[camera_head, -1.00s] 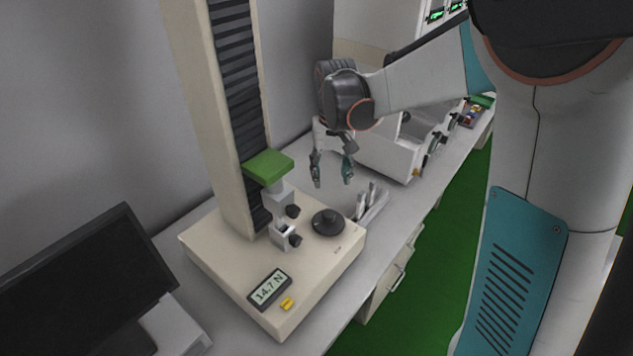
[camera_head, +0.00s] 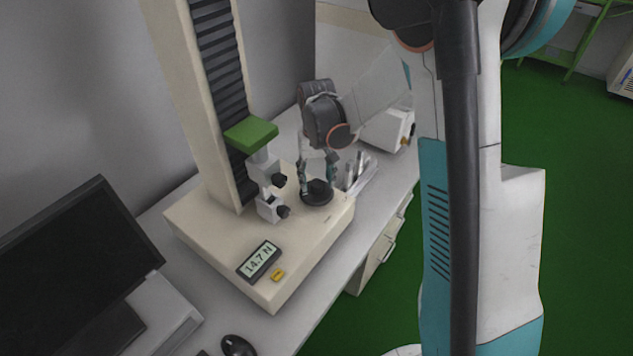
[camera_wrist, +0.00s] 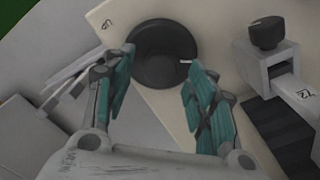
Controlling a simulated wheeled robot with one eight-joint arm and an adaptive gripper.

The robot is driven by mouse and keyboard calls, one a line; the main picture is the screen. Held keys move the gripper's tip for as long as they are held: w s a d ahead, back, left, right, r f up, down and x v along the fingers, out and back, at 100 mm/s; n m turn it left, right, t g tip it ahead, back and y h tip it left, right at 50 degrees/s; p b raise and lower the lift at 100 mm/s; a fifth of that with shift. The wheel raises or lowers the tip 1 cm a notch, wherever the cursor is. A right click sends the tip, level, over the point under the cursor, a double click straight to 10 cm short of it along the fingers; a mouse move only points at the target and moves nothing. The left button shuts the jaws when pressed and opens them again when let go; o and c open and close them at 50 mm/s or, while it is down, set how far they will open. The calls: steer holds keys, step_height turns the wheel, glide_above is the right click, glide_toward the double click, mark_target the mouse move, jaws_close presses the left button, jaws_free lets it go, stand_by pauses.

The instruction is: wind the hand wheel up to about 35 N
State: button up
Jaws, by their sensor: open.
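The black hand wheel (camera_head: 316,195) sits on the cream base of the test stand (camera_head: 200,225), near its right corner. The display (camera_head: 259,261) on the base reads 14.7 N. My gripper (camera_head: 317,182) points down at the wheel with its fingers on either side of the central knob, open. Whether the fingers touch the knob cannot be told. Two clamps with black knobs (camera_head: 278,181) stand left of the wheel.
A green block (camera_head: 251,133) juts from the column above the clamps. A holder with tools (camera_head: 358,172) stands close to the right of the wheel. A yellow button (camera_head: 278,275) is by the display. A monitor (camera_head: 75,270) stands at the left.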

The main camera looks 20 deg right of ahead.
steer(key=shift+f, duration=0.55)
steer(key=c, duration=1.1)
steer(key=shift+o, duration=0.2)
steer(key=shift+m, duration=0.4)
steer(key=m+b, duration=0.1)
steer(key=m, duration=0.2)
steer(key=shift+m, duration=2.1)
